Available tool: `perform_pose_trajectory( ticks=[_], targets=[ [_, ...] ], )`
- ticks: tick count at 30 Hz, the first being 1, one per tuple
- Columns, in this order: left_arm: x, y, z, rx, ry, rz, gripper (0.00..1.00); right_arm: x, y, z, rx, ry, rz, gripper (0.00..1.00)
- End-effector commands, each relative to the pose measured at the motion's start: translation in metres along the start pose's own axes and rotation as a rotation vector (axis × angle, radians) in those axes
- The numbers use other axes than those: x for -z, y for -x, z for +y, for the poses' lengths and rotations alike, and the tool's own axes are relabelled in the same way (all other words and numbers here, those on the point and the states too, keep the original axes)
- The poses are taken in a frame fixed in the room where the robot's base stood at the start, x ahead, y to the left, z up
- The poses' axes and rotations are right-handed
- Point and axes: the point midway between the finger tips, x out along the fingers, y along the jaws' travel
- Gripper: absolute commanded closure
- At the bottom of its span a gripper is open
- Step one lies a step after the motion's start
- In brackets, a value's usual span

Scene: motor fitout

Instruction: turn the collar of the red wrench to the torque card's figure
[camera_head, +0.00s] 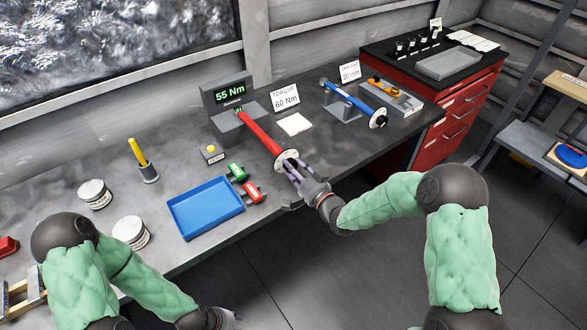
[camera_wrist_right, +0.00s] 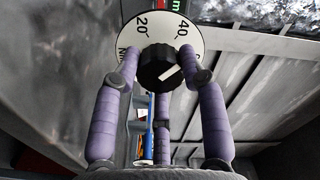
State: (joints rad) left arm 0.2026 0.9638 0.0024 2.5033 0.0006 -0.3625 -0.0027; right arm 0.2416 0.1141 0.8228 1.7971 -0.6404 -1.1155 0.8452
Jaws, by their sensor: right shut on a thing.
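The red wrench (camera_head: 262,134) lies in a grey stand on the bench, its far end at a tester whose display (camera_head: 231,94) reads 55 Nm. The torque card (camera_head: 285,97) reads 60 Nm. My right gripper (camera_head: 293,168) is shut on the collar at the wrench's near end. In the right wrist view the collar (camera_wrist_right: 158,68) is a black knob with a white line, between my purple fingers. Behind it is a white dial (camera_wrist_right: 139,42) with 20 and 40 showing. My left gripper (camera_head: 228,317) is at the bottom edge, its fingers barely visible.
A blue wrench (camera_head: 352,100) lies on a stand by a 30 mm card (camera_head: 349,71). A blue tray (camera_head: 205,208), green and red clamp-like items (camera_head: 252,191), and white tins (camera_head: 130,231) are left of the gripper. A red cabinet (camera_head: 440,125) stands at right.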

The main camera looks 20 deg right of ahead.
Motion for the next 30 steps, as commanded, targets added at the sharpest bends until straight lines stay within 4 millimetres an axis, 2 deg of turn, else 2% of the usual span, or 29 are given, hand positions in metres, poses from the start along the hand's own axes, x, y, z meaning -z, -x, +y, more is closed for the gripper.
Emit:
perform_pose_trajectory(
  ticks=[18, 30],
  targets=[
    [0.0, 0.007, 0.003, 0.0, 0.0, 0.0, 0.6, 0.002, 0.0, 0.0, 0.002, -0.563, 0.005, 0.91],
    [0.0, 0.011, 0.004, 0.0, 0.0, 0.0, 0.6, 0.002, 0.0, 0.0, 0.002, -0.783, 0.005, 0.91]
  ],
)
